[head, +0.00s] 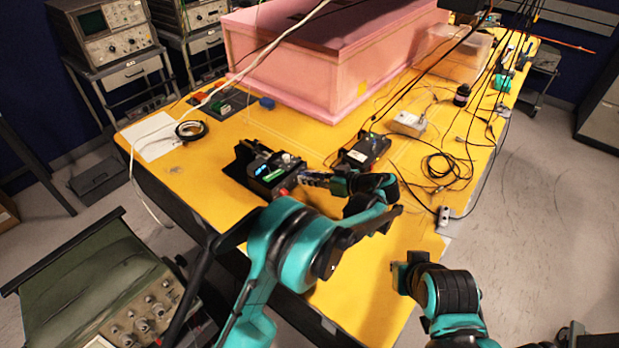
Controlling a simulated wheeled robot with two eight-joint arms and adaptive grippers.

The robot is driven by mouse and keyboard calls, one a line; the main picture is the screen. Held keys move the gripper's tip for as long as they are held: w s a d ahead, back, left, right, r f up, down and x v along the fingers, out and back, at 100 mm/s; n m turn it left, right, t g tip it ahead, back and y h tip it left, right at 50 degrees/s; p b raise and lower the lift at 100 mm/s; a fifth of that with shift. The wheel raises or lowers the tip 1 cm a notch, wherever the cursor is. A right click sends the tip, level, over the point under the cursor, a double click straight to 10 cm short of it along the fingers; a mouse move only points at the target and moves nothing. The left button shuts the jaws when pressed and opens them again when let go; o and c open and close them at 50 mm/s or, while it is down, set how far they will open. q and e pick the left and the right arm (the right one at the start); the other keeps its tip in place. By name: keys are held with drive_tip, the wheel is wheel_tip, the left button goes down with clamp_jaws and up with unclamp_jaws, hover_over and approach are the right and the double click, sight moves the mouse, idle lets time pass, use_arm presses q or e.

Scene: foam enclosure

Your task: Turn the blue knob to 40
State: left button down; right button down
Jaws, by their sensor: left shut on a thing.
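A black device (268,176) with a small lit blue display, a green patch, a pale knob on top and a red part at its front sits on the yellow table. My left gripper (304,179) reaches in from the right side of the device, its fingertips at the device's right edge. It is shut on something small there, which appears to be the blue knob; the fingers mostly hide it. The knob's pointer and scale cannot be read. My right gripper (399,277) is low over the table's right front, apart from the device; its fingers are not clear.
A second black device (363,151) stands just behind my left gripper. A pink foam enclosure (290,70) fills the back of the yellow table (210,205). Black cables (448,168) and a light grey box (408,123) lie to the right. The table's front right is bare.

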use_arm(q)
drive_tip(key=c, duration=1.4)
unclamp_jaws()
drive_tip(key=shift+o, duration=0.2)
drive_tip(key=v, duration=1.2)
drive_tip(key=shift+r, duration=0.1)
